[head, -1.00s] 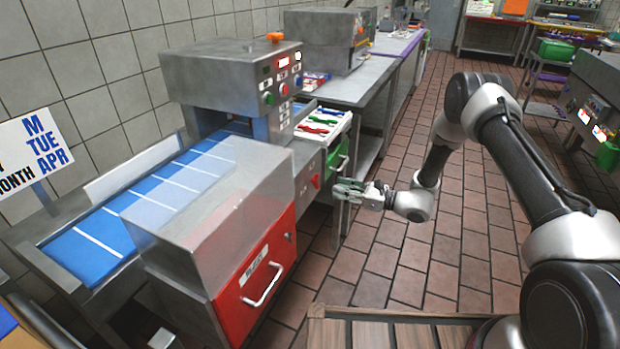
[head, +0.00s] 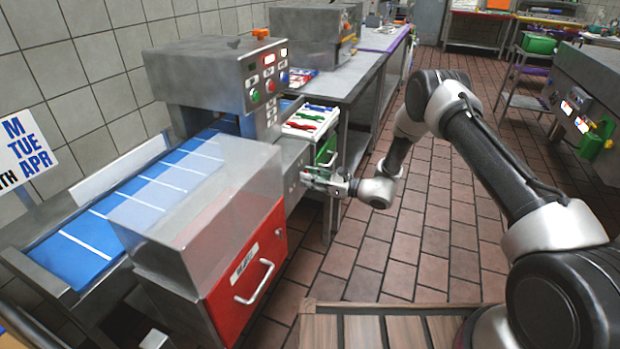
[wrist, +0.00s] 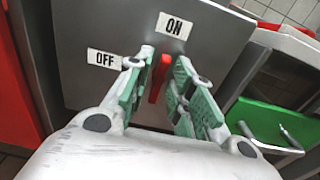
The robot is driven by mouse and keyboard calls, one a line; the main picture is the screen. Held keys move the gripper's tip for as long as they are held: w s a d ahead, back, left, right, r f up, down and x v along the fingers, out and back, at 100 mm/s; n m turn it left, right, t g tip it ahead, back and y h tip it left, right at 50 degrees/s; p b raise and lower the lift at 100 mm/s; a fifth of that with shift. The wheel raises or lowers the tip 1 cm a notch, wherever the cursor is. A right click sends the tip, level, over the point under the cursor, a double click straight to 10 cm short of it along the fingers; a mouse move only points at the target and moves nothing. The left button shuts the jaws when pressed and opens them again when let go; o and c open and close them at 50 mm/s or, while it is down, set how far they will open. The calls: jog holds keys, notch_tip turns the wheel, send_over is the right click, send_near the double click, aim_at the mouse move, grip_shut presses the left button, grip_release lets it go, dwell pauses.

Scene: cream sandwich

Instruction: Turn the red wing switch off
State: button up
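The red wing switch (wrist: 159,78) sits on a grey panel (wrist: 90,20) in the wrist view. It stands nearly upright, its upper end towards the ON label (wrist: 173,26). The OFF label (wrist: 104,59) is to its upper left. My gripper (wrist: 164,64) is open, with one green-padded finger on each side of the switch. A gap shows on the right side; I cannot tell whether the left finger touches it. In the head view my gripper (head: 316,180) is at the machine's side panel and mostly hides the switch.
A red door with a handle (head: 256,282) is left of the panel. A green-fronted drawer (head: 327,148) with coloured items is close on the right; its handle (wrist: 275,143) is near my gripper. The tiled floor (head: 400,250) behind my gripper is clear.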

grip_shut()
jog(key=shift+n, duration=0.3)
jog(key=n, duration=1.7)
jog(key=shift+s+f, duration=0.3)
jog(key=shift+f, duration=0.05)
jog(key=shift+n, duration=0.3)
jog(key=shift+o, duration=1.8)
grip_release()
